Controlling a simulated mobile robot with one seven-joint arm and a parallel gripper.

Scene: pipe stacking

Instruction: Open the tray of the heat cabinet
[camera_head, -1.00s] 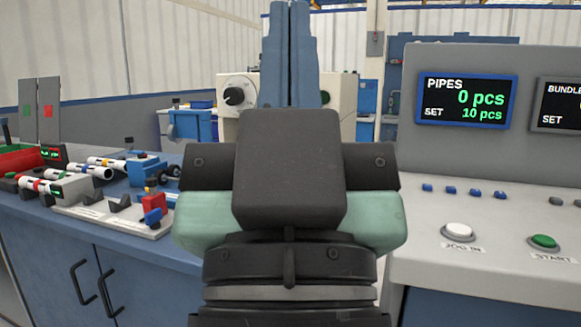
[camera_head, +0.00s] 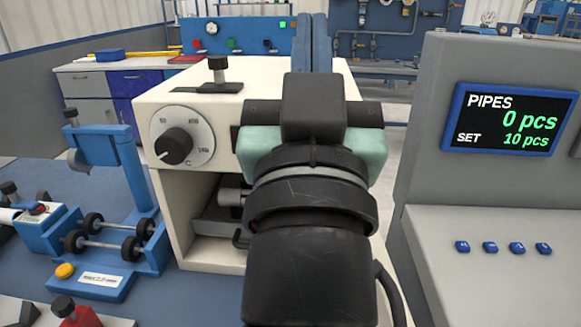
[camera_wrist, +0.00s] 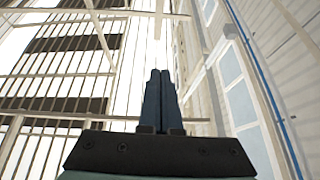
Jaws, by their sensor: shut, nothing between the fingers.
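The heat cabinet (camera_head: 185,220) is a cream box with a dial (camera_head: 178,146) on its front and a black knob on top. Its open lower bay shows a grey tray (camera_head: 212,228) with a dark handle (camera_head: 238,238) at its front edge. My arm hides the right part of the cabinet front and tray. My gripper (camera_head: 319,20) points upward in front of the cabinet, with its blue fingers together and empty. In the wrist view my gripper (camera_wrist: 162,75) is shut and faces the ceiling; neither cabinet nor tray shows there.
A blue roller fixture (camera_head: 115,215) stands left of the cabinet on the blue bench. A grey control console (camera_head: 480,240) with a pipe counter display (camera_head: 510,120) stands close on the right. A drawer unit and a blue panel are behind.

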